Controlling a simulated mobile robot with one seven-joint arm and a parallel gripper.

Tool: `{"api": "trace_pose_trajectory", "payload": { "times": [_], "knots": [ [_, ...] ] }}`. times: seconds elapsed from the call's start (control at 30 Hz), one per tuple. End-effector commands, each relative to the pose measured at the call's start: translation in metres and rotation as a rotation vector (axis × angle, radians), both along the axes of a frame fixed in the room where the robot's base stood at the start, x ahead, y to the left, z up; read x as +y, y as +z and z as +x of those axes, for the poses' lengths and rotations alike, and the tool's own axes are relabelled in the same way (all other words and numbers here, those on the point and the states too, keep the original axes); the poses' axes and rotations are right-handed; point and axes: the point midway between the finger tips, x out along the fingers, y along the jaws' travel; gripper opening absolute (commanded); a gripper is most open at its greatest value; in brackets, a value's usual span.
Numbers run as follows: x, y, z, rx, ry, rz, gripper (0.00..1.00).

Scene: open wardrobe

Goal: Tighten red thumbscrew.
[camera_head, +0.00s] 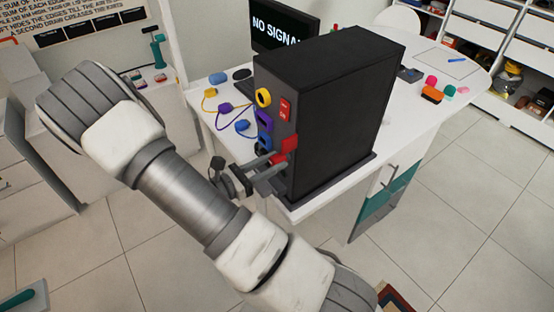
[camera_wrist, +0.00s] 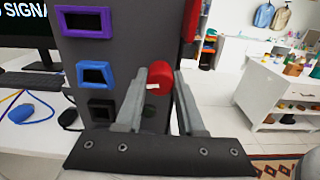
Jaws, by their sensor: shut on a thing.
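The red thumbscrew (camera_wrist: 158,82) is a small red cylinder with a white mark, on the dark panel of a black computer tower (camera_head: 335,95). My gripper (camera_wrist: 168,88) is shut on it, with one grey finger on each side. In the head view my gripper (camera_head: 266,170) reaches the lower part of the tower's panel, and the thumbscrew (camera_head: 278,158) shows partly between the fingers. How far the screw is turned I cannot tell.
A red block (camera_head: 289,143) sticks out just above the thumbscrew. Purple (camera_wrist: 84,22), blue (camera_wrist: 95,74) and black (camera_wrist: 101,110) framed sockets line the panel. Loose plugs with cables lie on the white desk (camera_head: 425,105) left of the tower. A monitor (camera_head: 283,25) stands behind.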

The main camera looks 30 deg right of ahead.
Motion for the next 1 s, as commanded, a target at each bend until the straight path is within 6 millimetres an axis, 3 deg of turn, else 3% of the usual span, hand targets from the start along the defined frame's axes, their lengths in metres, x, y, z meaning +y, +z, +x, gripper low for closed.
{"api": "trace_pose_trajectory", "payload": {
  "times": [1.0],
  "knots": [
    [-0.0004,-0.0021,0.0001,-0.549,0.001,0.018,0.0]
  ]
}}
